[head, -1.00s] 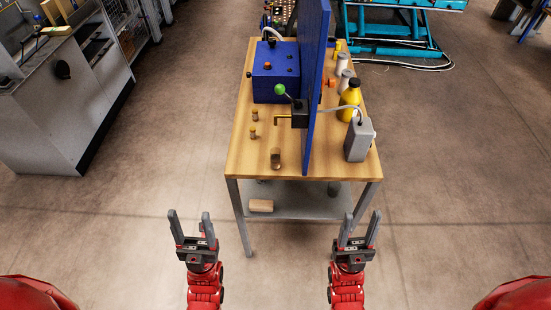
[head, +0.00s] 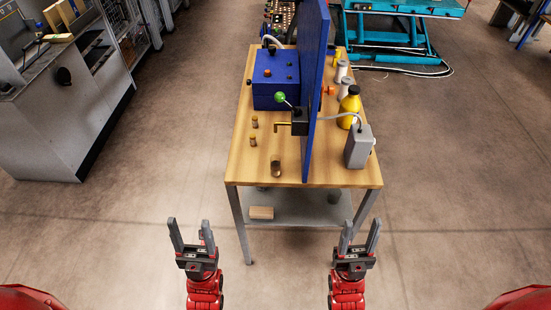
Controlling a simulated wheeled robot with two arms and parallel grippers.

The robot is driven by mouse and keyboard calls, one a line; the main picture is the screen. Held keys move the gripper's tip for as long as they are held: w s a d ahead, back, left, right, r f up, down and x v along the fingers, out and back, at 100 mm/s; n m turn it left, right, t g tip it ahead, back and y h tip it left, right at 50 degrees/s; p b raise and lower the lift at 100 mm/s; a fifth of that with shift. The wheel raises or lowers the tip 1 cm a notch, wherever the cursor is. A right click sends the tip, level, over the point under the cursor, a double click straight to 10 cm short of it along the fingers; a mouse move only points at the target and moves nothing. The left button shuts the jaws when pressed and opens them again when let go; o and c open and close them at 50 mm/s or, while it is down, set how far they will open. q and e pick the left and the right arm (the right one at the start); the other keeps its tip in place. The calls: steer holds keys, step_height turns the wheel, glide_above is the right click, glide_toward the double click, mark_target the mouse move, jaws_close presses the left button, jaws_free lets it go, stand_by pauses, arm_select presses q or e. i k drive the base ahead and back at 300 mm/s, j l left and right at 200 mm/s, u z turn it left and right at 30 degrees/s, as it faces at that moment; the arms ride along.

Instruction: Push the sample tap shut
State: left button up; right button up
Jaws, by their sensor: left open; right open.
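The sample tap is a black block (head: 299,122) on the left face of an upright blue panel (head: 317,82), with a brass spout (head: 282,126) pointing left. Its lever ends in a green ball (head: 280,98) that stands up and to the left of the block. A small brown cup (head: 276,165) stands on the table below and in front of the spout. My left gripper (head: 189,236) is open and empty, in front of the table and to its left. My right gripper (head: 360,237) is open and empty, in front of the table's right front corner. Both are well apart from the tap.
The wooden table (head: 240,160) carries a blue box (head: 275,79), two small vials (head: 254,131), a yellow bottle (head: 349,106) and a grey box (head: 358,147). A grey cabinet (head: 70,115) stands far left.

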mark_target(280, 96)
steer(key=z, duration=0.3)
steer(key=j+z, duration=0.3)
steer(key=z, duration=0.2)
steer(key=j+z, duration=0.3)
steer(key=z, duration=0.15)
steer(key=j+z, duration=0.3)
steer(key=z, duration=0.2)
steer(key=k+j+z, duration=0.1)
steer(key=j, duration=0.4)
steer(key=k+j+z, duration=0.15)
steer(key=j, duration=0.3)
steer(key=k+j+z, duration=0.1)
steer(key=k+j, duration=0.2)
steer(key=j, duration=0.15)
steer(key=k+j+z, duration=0.1)
steer(key=j, duration=0.3)
steer(key=k+j+z, duration=0.15)
steer(key=k+j, duration=0.2)
steer(key=k+j+z, duration=0.1)
steer(key=k+j, duration=0.15)
steer(key=j, duration=0.2)
steer(key=k+j, duration=0.35)
steer(key=j, duration=0.15)
